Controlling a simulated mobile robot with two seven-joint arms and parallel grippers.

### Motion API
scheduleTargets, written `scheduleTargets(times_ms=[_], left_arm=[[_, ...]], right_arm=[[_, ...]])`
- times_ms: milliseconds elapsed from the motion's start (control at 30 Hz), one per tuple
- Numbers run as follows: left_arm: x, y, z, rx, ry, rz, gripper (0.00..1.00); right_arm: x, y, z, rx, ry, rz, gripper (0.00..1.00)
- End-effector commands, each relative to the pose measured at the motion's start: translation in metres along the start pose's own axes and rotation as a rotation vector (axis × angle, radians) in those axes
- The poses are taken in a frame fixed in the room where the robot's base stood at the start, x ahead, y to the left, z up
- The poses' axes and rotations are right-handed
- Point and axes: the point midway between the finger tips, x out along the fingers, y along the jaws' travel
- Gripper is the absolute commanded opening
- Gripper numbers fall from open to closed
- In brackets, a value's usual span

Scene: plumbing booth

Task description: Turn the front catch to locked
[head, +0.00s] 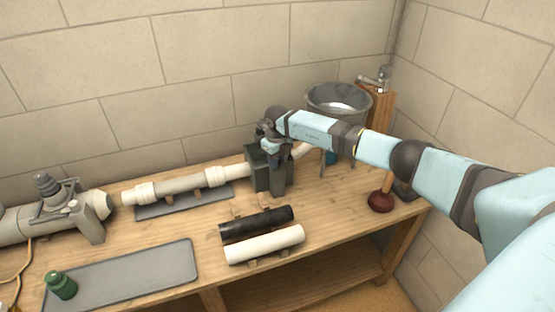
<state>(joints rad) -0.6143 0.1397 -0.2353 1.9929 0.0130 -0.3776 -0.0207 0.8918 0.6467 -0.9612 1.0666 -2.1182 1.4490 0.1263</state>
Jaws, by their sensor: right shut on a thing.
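My right arm reaches in from the right, and its gripper (270,149) points down at the top of a dark grey block-shaped fixture (265,177) on the bench. The gripper is shut on a small part at the top of this fixture, which I take to be the front catch. The fingers and wrist hide most of the catch, so its exact position cannot be told. A white pipe (188,184) runs into the fixture from the left. My left gripper is not in view.
A black pipe (256,224) and a white pipe (264,245) lie in front of the fixture. A metal basin (338,101) stands behind right, and a plunger (381,201) at right. A grey mat (135,276), green jar (61,285) and grey pipe machine (60,212) are at left.

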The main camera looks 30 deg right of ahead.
Motion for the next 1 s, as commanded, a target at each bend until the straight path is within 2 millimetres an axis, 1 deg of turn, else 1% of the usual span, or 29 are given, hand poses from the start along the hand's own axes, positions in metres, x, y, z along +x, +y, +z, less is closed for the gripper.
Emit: scheduleTargets(times_ms=[200,500,700,1000], left_arm=[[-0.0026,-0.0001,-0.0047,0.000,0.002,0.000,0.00],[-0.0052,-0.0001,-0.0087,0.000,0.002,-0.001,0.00],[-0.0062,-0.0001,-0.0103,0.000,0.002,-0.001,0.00],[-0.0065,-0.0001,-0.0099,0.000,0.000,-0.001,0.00]], right_arm=[[-0.0013,-0.0002,0.0004,0.201,0.002,-0.001,0.08],[-0.0014,-0.0002,0.0005,0.424,0.006,0.000,0.08],[-0.0012,-0.0002,0.0007,0.516,0.007,0.000,0.08],[-0.0009,-0.0002,0.0008,0.571,0.007,0.000,0.08]])
